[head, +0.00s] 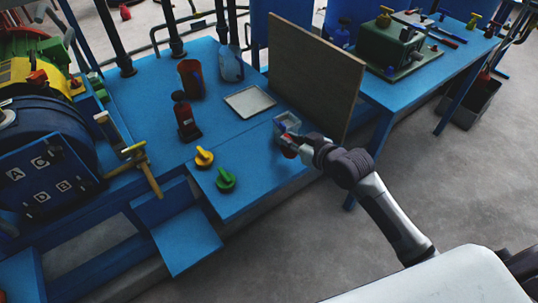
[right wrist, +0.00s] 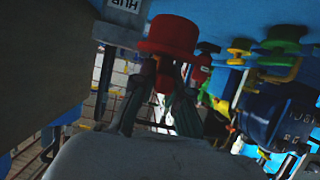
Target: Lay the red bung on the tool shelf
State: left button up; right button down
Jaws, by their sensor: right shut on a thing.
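The red bung (right wrist: 170,36) is held between the fingertips of my right gripper (right wrist: 163,80) in the right wrist view, with its wide cap beyond the fingers. In the head view the bung (head: 288,153) is a small red patch at the tip of my right gripper (head: 300,148), by the right front edge of the blue worktop (head: 240,132). I cannot tell whether the bung touches the surface. Which blue surface is the tool shelf is not clear; a small low blue ledge (head: 186,241) juts out at the front. My left gripper is out of view.
Yellow (head: 204,157) and green (head: 226,179) knobs, a dark red-and-black item (head: 186,118) and a pale tray (head: 249,101) occupy the worktop.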

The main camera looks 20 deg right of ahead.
jog(key=a+f, duration=0.1)
jog(key=w+a+f, duration=0.1)
jog(key=a, duration=0.1)
jog(key=a+f, duration=0.1)
jog(key=shift+w+a, duration=0.35)
notch_tip(320, 180, down, 3)
jog(key=shift+f+b, duration=0.2)
jog(key=shift+b, duration=0.6)
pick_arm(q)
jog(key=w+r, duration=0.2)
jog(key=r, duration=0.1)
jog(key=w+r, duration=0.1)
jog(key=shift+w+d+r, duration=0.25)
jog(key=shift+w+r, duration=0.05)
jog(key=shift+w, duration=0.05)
pick_arm(e)
jog(key=shift+f, duration=0.25)
jog(key=shift+f, duration=0.1)
jog(key=c, duration=1.2)
grip_release()
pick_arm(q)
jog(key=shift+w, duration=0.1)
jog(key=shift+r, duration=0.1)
